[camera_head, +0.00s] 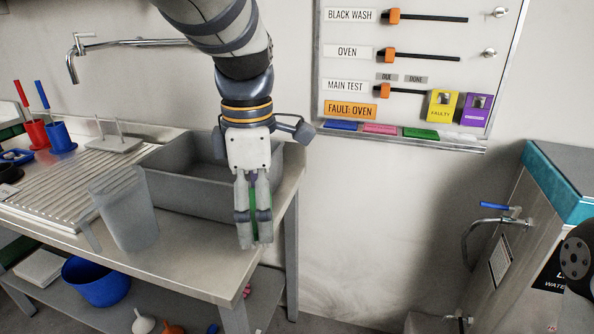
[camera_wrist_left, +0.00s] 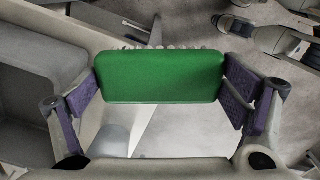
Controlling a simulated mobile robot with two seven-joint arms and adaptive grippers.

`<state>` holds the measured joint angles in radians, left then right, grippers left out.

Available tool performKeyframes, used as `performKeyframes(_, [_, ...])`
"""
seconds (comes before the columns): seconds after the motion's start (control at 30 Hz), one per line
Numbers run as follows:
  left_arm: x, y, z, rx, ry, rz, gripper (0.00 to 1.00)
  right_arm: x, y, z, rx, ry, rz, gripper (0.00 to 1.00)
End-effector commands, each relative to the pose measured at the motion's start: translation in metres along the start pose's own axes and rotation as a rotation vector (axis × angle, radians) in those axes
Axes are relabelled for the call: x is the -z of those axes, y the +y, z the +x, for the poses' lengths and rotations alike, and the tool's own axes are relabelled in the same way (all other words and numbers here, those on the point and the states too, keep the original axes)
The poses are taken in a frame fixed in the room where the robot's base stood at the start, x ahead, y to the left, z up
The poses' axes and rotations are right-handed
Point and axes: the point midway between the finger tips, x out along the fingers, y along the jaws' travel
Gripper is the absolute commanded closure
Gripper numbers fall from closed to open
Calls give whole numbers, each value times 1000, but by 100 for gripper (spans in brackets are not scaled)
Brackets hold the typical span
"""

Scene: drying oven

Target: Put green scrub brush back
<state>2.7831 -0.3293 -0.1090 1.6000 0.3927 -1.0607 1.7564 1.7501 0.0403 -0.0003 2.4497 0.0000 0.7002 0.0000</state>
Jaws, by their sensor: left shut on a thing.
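My left gripper (camera_head: 254,228) points down over the right end of the steel counter, in front of the grey sink basin. It is shut on the green scrub brush (camera_head: 254,200), which shows only as a green strip between the fingers. In the left wrist view the brush (camera_wrist_left: 160,75) is a green block with pale bristle tips along its far edge, held between the two purple finger pads. A red brush in a red holder (camera_head: 37,134) and a blue brush in a blue holder (camera_head: 61,138) stand at the far left. A green thing (camera_head: 10,131) is partly visible at the left edge.
A translucent beaker (camera_head: 128,215) stands on the counter (camera_head: 190,255) left of my gripper. The sink basin (camera_head: 185,182) and a tap (camera_head: 72,65) are behind. A blue bowl (camera_head: 98,285) sits on the lower shelf. A whiteboard (camera_head: 430,60) hangs on the wall.

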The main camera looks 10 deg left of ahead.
Motion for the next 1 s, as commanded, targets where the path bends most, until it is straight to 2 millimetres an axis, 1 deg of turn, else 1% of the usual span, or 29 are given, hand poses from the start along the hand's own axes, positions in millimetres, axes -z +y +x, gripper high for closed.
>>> performKeyframes(0.03, [12, 7, 10, 9, 1, -5, 31, -2, 0, 2, 0, -9, 0, 61])
performKeyframes(0.23, [67, 41, 42, 14, 2, -5, 31, -8, 0, 9, -1, -34, -1, 61])
performKeyframes(0.3, [80, 49, 60, 16, 3, -3, 31, -10, 0, 12, -1, -43, 0, 61])
performKeyframes(0.4, [93, 57, 79, 13, 4, -1, 31, -12, 0, 15, -2, -51, 0, 61])
performKeyframes(0.63, [109, 67, 99, 10, 4, -1, 31, -14, 0, 17, -2, -59, 0, 61])
performKeyframes(0.73, [110, 67, 119, 11, 4, 1, 31, -15, 1, 19, -2, -65, 0, 61])
performKeyframes(0.8, [110, 67, 129, 9, 4, 0, 31, -16, 1, 20, -2, -67, 0, 61])
performKeyframes(1.0, [109, 68, 128, 4, 3, 0, 31, -15, 1, 19, -2, -65, 0, 61])
